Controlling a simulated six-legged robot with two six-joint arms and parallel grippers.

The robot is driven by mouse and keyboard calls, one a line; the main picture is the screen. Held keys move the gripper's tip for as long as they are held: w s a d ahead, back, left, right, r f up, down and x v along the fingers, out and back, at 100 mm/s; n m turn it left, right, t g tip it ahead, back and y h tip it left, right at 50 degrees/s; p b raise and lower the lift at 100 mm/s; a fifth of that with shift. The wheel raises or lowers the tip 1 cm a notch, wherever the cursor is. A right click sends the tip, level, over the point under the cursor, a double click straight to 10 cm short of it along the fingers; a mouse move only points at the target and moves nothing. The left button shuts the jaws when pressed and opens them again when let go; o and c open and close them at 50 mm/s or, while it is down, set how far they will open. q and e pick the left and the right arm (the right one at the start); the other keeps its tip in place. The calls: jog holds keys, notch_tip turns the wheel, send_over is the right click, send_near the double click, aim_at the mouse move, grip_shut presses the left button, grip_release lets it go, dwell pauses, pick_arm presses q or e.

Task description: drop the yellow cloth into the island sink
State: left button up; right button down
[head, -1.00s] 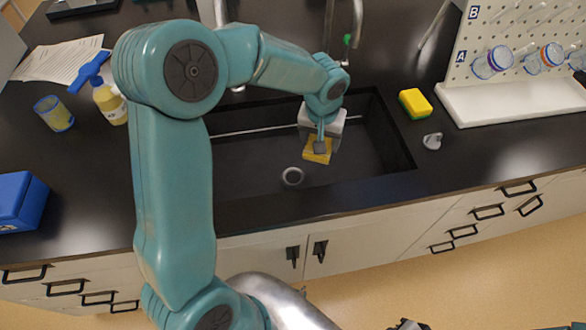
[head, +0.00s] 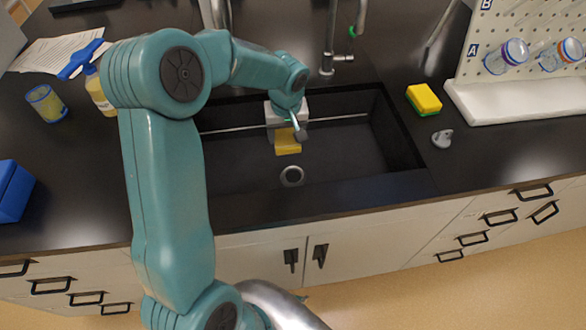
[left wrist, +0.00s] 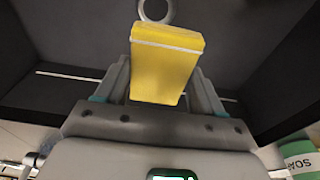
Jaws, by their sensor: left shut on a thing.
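The yellow cloth (head: 287,142) is in my left gripper (head: 286,127), over the black island sink (head: 345,165). In the left wrist view the cloth (left wrist: 165,65) is a folded yellow block with a pale band near one end, between the two fingers of the gripper (left wrist: 160,85). The gripper is shut on it. The round drain (head: 292,176) shows on the sink floor just in front of the cloth. I cannot tell how high the cloth is above the floor. My right gripper is not in view.
A tap (head: 328,50) stands behind the sink. A yellow-green sponge (head: 424,99) and a small grey part (head: 442,139) lie right of it. A white pegboard stand (head: 520,100) holds bottles. A beaker (head: 46,104) and a blue box (head: 12,190) are left.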

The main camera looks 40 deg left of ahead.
pick_arm(q)
jog(key=shift+f, duration=0.1)
jog(key=o, duration=1.1)
jog(key=shift+o, duration=0.5)
notch_tip(320, 180, up, 16)
jog(key=s+d, duration=0.1)
jog(key=d, duration=0.1)
jog(key=shift+s, duration=0.2)
jog(key=shift+s+d, duration=0.1)
